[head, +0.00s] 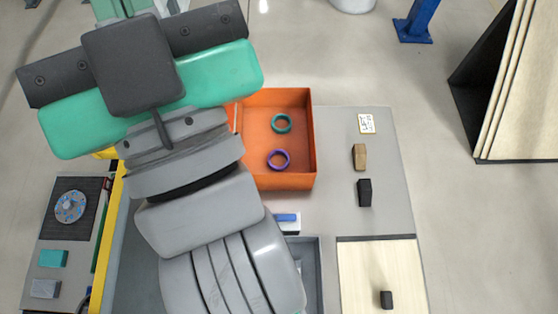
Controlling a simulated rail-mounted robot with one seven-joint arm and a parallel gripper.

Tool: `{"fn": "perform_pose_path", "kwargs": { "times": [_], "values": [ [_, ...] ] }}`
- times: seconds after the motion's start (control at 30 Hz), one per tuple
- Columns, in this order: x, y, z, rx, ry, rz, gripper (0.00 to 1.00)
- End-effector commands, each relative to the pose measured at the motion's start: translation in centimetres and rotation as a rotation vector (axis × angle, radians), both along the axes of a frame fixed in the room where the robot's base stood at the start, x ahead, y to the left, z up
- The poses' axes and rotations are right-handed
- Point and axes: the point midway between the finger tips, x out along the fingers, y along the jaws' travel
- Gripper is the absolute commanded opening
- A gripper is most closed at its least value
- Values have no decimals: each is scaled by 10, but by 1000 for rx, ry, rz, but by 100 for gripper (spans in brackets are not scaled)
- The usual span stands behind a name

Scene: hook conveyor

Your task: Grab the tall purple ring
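A purple ring (279,160) lies in the front part of an orange bin (307,150), its opening facing up. It is the only purple ring I can see, and its height is hard to judge from above. My gripper (150,95) is seen from above and behind, to the left of the bin and apart from the ring. Its wide teal and dark body hides the fingertips, so I cannot see whether they are open or shut.
A teal ring (281,123) lies behind the purple one in the bin. A wooden block (359,157) and a black block (364,192) stand on the grey table (335,130) to the right. A blue-and-white item (287,219) lies in front of the bin.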

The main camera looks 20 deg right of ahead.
Motion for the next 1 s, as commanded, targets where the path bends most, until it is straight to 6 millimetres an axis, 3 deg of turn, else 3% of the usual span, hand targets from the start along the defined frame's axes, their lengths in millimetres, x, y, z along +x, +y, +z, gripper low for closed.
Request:
{"fn": "perform_pose_path", "kwargs": {
  "times": [0.2, 0.7, 0.93, 1.0],
  "values": [
    [0, 0, 0, 0, 0, 0, 0],
    [0, 0, 0, 0, 0, 0, 96],
    [0, 0, 0, 0, 1, 0, 96],
    [8, 2, -10, -11, 30, -3, 96]
  ]
}}
